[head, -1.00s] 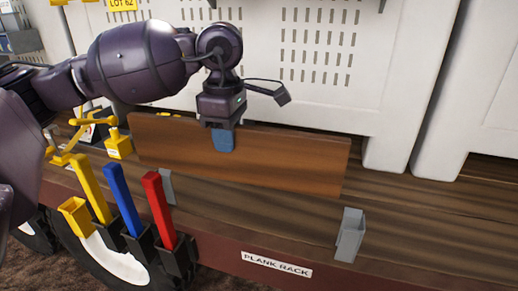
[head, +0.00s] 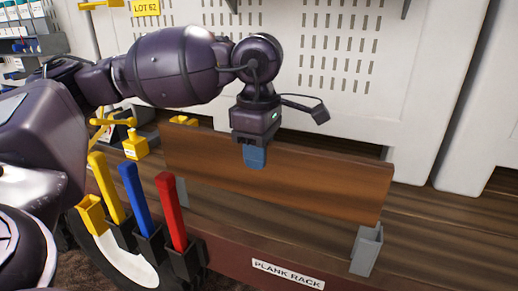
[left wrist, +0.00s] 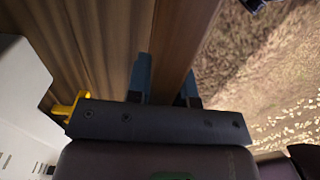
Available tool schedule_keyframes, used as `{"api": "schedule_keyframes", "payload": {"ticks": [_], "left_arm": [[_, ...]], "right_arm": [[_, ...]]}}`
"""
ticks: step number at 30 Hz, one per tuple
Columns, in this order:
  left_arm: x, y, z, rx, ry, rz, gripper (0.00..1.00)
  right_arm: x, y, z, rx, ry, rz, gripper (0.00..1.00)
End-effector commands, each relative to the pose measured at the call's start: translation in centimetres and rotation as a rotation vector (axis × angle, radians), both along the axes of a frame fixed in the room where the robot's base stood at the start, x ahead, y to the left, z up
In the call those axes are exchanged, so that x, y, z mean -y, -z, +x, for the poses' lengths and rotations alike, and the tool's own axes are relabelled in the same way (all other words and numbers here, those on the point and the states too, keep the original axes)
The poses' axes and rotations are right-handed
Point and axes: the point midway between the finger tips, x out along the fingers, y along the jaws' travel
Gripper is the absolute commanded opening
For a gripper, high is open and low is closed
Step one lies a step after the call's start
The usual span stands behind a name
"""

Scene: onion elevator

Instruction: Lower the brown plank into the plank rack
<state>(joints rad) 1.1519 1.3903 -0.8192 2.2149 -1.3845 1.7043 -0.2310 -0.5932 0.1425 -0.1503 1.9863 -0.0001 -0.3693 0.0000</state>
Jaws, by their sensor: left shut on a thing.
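The brown plank (head: 320,178) is held on edge, its long side running left to right, over the plank rack at the wooden bed's near edge. The rack shows a right grey bracket (head: 367,250), a left grey bracket (head: 181,192) and a "PLANK RACK" label (head: 288,274). My left gripper (head: 255,157) is shut on the plank's top edge, left of its middle. In the left wrist view its blue fingers (left wrist: 166,86) straddle the plank (left wrist: 177,45). The plank's lower right corner overlaps the right bracket's top; I cannot tell whether it is inside. My right gripper is not in view.
Yellow, blue and red handles (head: 135,200) stand in dark holders left of the rack. A white perforated panel (head: 340,80) rises behind. The wooden bed (head: 450,225) is clear at right.

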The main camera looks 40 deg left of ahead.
Motion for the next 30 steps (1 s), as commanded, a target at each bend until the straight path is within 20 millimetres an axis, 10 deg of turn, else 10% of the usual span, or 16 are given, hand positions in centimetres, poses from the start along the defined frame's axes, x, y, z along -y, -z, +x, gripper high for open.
{"api": "schedule_keyframes", "payload": {"ticks": [30], "left_arm": [[0.0, 4.0, 0.0, 0.000, 0.000, 0.000, 0.00]], "right_arm": [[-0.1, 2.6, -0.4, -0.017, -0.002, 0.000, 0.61]]}}
